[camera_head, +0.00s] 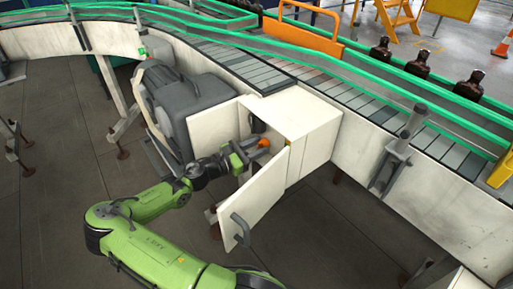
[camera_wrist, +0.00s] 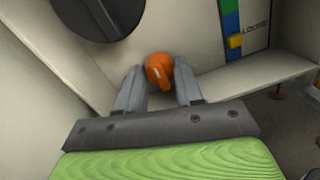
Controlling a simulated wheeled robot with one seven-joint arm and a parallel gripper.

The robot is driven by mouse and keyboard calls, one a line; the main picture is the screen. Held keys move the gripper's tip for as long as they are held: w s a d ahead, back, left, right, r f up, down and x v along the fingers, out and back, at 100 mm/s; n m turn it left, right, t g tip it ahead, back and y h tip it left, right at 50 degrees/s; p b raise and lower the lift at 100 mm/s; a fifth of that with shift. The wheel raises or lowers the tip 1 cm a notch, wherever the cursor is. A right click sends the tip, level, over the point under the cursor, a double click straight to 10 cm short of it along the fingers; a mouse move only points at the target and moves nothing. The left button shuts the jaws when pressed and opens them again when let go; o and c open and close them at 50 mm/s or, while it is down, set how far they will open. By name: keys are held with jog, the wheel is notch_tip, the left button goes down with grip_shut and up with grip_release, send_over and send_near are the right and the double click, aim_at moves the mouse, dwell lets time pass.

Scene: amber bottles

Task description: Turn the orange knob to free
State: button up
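In the head view the knob (camera_head: 264,143) shows as a small orange spot just past my gripper (camera_head: 256,147). In the wrist view my gripper (camera_wrist: 158,80) has its two grey fingers apart, one on each side of the knob. A narrow gap seems to show on both sides; contact is hard to tell. A green and blue strip with a yellow marker (camera_wrist: 236,41) beside small lettering is at the upper right.
The cabinet door (camera_head: 265,190) with its grey handle (camera_head: 240,229) stands open near my gripper. A dark round part (camera_wrist: 98,15) is at the upper left of the wrist view. A grey motor (camera_head: 180,100) stands left of the cabinet. The conveyor (camera_head: 330,85) with amber bottles (camera_head: 418,64) runs behind.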

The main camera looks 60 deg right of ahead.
jog(key=c, duration=0.5)
jog(key=shift+m, duration=0.3)
jog(key=shift+r+m+p, duration=0.1)
jog(key=shift+m+p, duration=0.55)
jog(key=shift+m, duration=0.55)
jog(key=m, duration=0.4)
jog(key=m+b, duration=0.1)
jog(key=m, duration=0.4)
jog(key=shift+m+t, duration=0.3)
jog(key=shift+t, duration=0.1)
jog(key=m+b, duration=0.2)
jog(key=m, duration=0.2)
jog(key=shift+m+b, duration=0.3)
jog(key=shift+b, duration=0.1)
